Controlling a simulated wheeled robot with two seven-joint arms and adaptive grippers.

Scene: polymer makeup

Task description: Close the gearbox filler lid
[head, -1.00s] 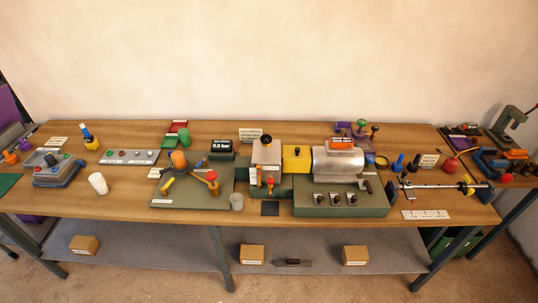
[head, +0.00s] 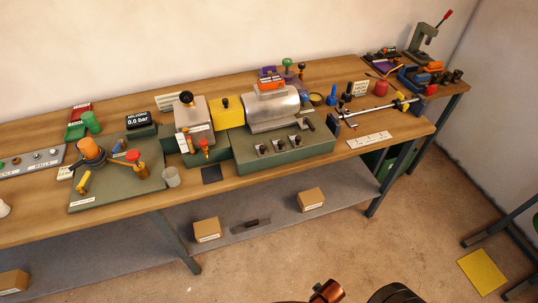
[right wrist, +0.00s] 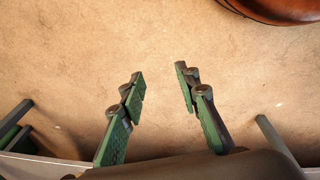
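In the head view a grey box-shaped housing (head: 195,122) with a black ball knob (head: 187,97) on top stands left of a yellow block (head: 227,110) and a silver cylinder (head: 272,109). It looks like the gearbox. The lid's exact position is too small to tell. Small red and yellow fittings (head: 206,146) sit low on its front. My right gripper (right wrist: 159,70) is open and empty in the right wrist view, above bare floor and away from the gearbox. My left gripper is not in view.
Three black switches are on the green base (head: 262,162). The lower shelf holds cardboard boxes (head: 207,230). Floor in front is open.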

